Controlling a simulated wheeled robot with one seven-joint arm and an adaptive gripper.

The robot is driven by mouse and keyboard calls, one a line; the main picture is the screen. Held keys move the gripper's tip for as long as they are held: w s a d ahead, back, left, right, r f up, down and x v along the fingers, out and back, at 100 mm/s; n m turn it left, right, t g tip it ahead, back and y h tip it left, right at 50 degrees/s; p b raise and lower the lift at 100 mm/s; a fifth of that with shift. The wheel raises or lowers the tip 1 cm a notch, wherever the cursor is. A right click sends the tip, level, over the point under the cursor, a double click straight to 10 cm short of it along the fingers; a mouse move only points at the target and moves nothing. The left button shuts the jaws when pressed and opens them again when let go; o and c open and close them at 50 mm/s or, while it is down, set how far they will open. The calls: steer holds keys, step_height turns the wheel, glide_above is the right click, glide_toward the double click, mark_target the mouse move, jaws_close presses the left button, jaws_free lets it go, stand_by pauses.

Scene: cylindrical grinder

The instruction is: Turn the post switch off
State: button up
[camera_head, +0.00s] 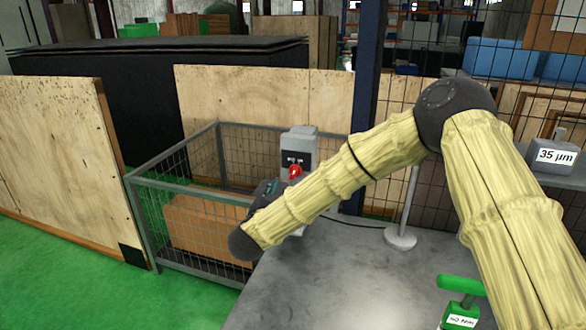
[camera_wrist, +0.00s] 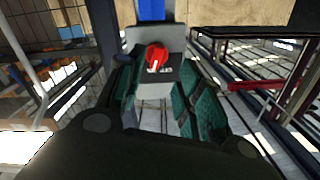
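The post switch is a grey box (camera_head: 302,140) with a dark label plate and a red rotary knob (camera_head: 295,172), standing at the far edge of the grey table. In the wrist view the red knob (camera_wrist: 157,56) faces me near the top centre, with a white mark on it. I cannot tell which position it is set to. My gripper (camera_wrist: 162,92) is open and empty, with its green-padded fingers to the left and right, below and around the line of the knob. In the head view my gripper (camera_head: 268,189) is just in front of the switch, partly hidden by my wrist.
A wire-mesh cage (camera_head: 185,190) holding a cardboard box (camera_head: 205,225) stands left of the table. A thin pole on a round base (camera_head: 400,237) stands on the table (camera_head: 330,285). A green-handled item (camera_head: 461,300) and a block labelled 35 µm (camera_head: 553,156) are at the right.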

mark_target(293, 173)
steer(key=p+x, duration=0.1)
steer(key=x, duration=0.2)
steer(key=p+x, duration=0.1)
steer(key=x, duration=0.2)
steer(key=r+p+x, duration=0.1)
steer(key=x, duration=0.2)
steer(key=shift+d+p, duration=0.25)
steer(key=shift+p, duration=0.05)
steer(key=shift+w+d+f, duration=0.1)
steer(key=shift+w, duration=0.2)
steer(key=shift+s+d+r, duration=0.1)
steer(key=shift+s+r, duration=0.65)
steer(key=shift+s, duration=0.05)
steer(key=shift+w+f, duration=0.45)
steer(key=shift+f, duration=0.05)
steer(key=c, duration=0.4)
steer(key=shift+w+f, duration=0.1)
steer(key=shift+w, duration=0.05)
steer(key=c, duration=0.4)
